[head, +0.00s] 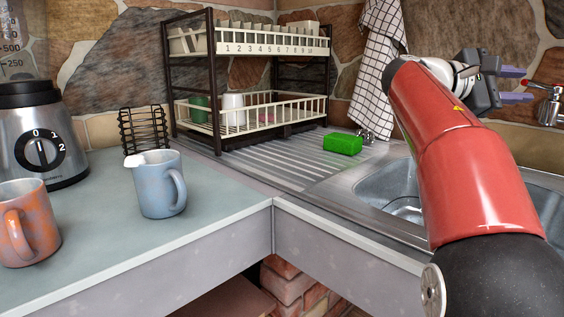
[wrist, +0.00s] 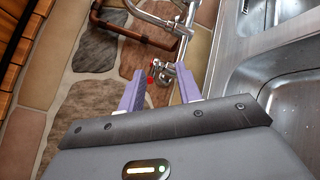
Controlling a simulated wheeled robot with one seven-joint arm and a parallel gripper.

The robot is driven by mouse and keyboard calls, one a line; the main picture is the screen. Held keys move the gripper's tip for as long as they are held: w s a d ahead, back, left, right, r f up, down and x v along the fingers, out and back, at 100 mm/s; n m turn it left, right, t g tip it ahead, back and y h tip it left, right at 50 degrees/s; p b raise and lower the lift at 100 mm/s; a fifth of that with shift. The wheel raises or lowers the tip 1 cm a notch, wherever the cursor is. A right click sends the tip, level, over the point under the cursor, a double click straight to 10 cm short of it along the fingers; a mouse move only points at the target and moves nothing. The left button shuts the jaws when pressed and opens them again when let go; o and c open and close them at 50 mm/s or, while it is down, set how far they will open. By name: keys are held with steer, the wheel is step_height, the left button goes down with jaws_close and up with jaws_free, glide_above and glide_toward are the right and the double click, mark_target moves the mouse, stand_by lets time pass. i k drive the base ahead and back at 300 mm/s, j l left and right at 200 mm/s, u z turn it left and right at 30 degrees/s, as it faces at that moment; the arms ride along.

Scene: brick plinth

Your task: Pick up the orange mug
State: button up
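The orange mug (head: 36,226) stands upright on the counter at the left edge of the head view, with its handle toward the viewer. It has grey-blue patches and is partly cut off by the frame. My gripper (head: 513,85) is far away at the upper right, over the sink side. In the wrist view my gripper (wrist: 160,90) has its two purple fingers apart with nothing between them. The wrist view shows a tap and the stone wall beyond the fingers; the orange mug is not in that view.
A blue jug (head: 161,186) stands right of the mug. A blender (head: 40,140) stands behind it. A black wire rack (head: 143,131), a dish rack (head: 250,85) and a green sponge (head: 342,144) are farther back. The sink (head: 395,190) is at right. The front counter is clear.

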mark_target(29, 231)
steer(key=k+j, duration=0.65)
steer(key=k, duration=0.05)
